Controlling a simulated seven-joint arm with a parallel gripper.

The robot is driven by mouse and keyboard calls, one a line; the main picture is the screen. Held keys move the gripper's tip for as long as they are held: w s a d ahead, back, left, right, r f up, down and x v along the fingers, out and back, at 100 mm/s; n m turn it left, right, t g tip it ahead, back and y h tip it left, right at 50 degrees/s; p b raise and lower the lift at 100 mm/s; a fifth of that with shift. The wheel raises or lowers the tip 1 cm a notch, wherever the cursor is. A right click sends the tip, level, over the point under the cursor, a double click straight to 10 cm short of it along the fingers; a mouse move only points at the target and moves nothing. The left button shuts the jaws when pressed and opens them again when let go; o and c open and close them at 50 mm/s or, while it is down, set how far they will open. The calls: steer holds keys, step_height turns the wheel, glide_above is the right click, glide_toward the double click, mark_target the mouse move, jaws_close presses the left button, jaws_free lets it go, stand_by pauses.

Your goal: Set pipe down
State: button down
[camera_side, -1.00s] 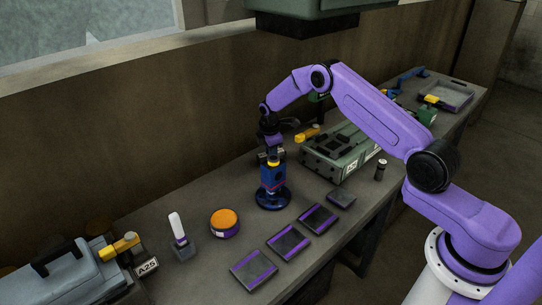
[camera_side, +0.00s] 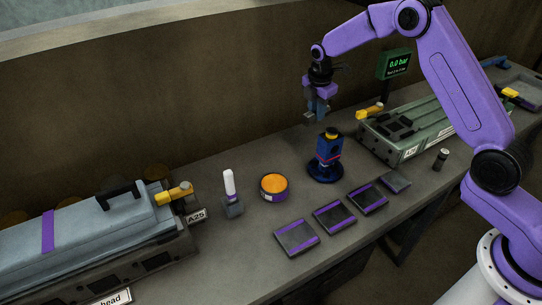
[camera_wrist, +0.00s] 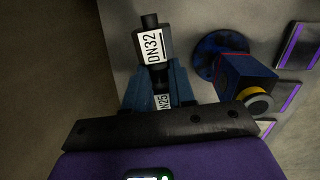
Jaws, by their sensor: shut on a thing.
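My gripper (camera_side: 316,114) is up in the air over the bench, behind and a little left of the blue valve-like unit (camera_side: 328,147) in the side view. In the wrist view my gripper (camera_wrist: 160,82) is shut on a short dark pipe piece (camera_wrist: 152,22). The piece carries white labels reading DN32 and DN25, and its DN32 end sticks out past the fingers. In the side view the piece is too small and dark to make out. The blue unit with its yellow top (camera_wrist: 258,103) stands to the right in the wrist view, apart from the pipe piece.
Several dark pads with purple stripes (camera_side: 335,217) lie along the front edge. An orange-topped round tin (camera_side: 274,186) and a white-handled tool (camera_side: 229,186) stand left of the blue unit. A grey case (camera_side: 85,235) is at left, a green-grey block (camera_side: 415,130) at right. A pressure display (camera_side: 398,64) reads 0.0 bar.

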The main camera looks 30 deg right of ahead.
steer(key=s+a+r+n, duration=0.2)
steer(key=s+a+n, duration=0.95)
steer(key=a, duration=0.25)
steer(key=shift+y, duration=0.3)
steer(key=w+a+f, duration=0.1)
steer(key=w+f, duration=0.2)
steer(key=w, duration=0.1)
steer(key=w+a+f, duration=0.2)
steer(key=w+f, duration=0.1)
steer(key=w, duration=0.1)
steer(key=w+a+f, duration=0.1)
steer(key=w+f, duration=0.2)
steer(key=w, duration=0.1)
steer(key=shift+w+a+f, duration=0.2)
steer(key=shift+a+f, duration=0.1)
steer(key=shift+w+f, duration=0.25)
steer(key=shift+f, duration=1.5)
steer(key=shift+f, duration=0.15)
steer(key=c, duration=1)
jaws_free()
steer(key=shift+o, duration=0.2)
